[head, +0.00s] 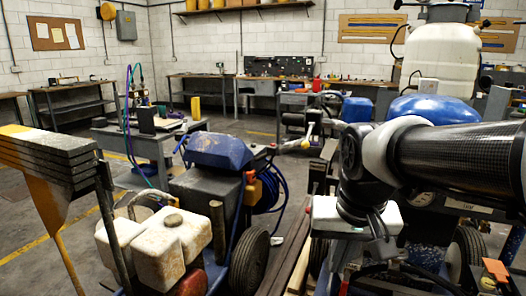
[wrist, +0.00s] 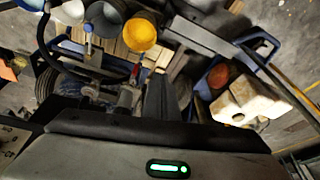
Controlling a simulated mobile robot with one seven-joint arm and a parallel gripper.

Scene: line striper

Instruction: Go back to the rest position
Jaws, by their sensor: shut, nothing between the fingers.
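My gripper (head: 382,246) hangs at the end of my arm, low in the right half of the head view, pointing down. It is shut and holds nothing. In the wrist view its dark fingers (wrist: 157,100) stand close together in front of the hand, whose green light shows at the bottom. The arm comes in from the right edge and bends down at a dark joint. The gripper is above and among the machines; its exact clearance from them I cannot tell.
A line striper with a blue cover (head: 218,152), a dirty white tank (head: 165,240) and a black wheel (head: 250,262) stands left of my gripper. Another machine with a large white tank (head: 440,58) stands at right. Workbenches line the back wall. Open floor (head: 30,225) shows at left.

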